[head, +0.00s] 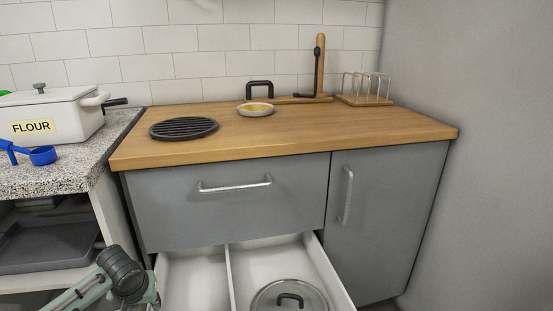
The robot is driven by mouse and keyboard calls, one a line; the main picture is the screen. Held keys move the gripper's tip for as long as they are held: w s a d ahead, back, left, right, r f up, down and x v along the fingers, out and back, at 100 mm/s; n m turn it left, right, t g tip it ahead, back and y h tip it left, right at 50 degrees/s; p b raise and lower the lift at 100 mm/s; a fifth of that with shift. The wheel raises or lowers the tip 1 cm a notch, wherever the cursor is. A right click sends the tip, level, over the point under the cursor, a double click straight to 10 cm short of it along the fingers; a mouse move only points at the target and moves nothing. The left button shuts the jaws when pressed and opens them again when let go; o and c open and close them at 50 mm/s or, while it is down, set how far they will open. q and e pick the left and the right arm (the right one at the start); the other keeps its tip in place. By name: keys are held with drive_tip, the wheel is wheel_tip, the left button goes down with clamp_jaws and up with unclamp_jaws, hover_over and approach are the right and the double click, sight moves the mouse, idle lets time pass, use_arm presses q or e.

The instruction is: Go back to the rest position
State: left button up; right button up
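My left arm comes in at the bottom left, and its gripper (148,301) is cut by the lower edge of the head view. Its fingers are mostly hidden, so I cannot tell whether it is open or shut, and I see nothing held. It is beside the left edge of the open lower drawer (200,280). My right gripper is not in view.
The divided drawer holds a round lid (290,299) on its right side. The wooden counter (330,130) carries a black trivet (184,128), a small dish (255,110) and a rack (366,89). A flour container (55,115) and blue scoop (42,155) stand left.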

use_arm(q)
drive_tip(key=s+a+r+y, duration=0.2)
drive_tip(key=a, duration=0.8)
drive_tip(key=s+a+f+m+y, duration=0.2)
drive_tip(key=s+a+f+m, duration=0.1)
drive_tip(key=s+a+m, duration=0.3)
drive_tip(key=s+a+f+m+y, duration=0.1)
drive_tip(key=s+a+f+m, duration=0.25)
drive_tip(key=s+a, duration=0.4)
drive_tip(key=s+d+f+n+h, duration=0.1)
drive_tip(key=d+f, duration=0.3)
drive_tip(key=d, duration=0.5)
drive_tip(key=s+d+f+n+h, duration=0.2)
drive_tip(key=s+d+f+h, duration=0.1)
drive_tip(key=d, duration=0.6)
drive_tip(key=s+d+f+n+g+h, duration=0.1)
drive_tip(key=s+d+f+n+h, duration=0.1)
drive_tip(key=d+f, duration=0.3)
drive_tip(key=s+d, duration=0.1)
drive_tip(key=d, duration=0.3)
drive_tip(key=shift+d+f, duration=0.25)
drive_tip(key=shift+f, duration=0.15)
drive_tip(key=shift+s, duration=0.1)
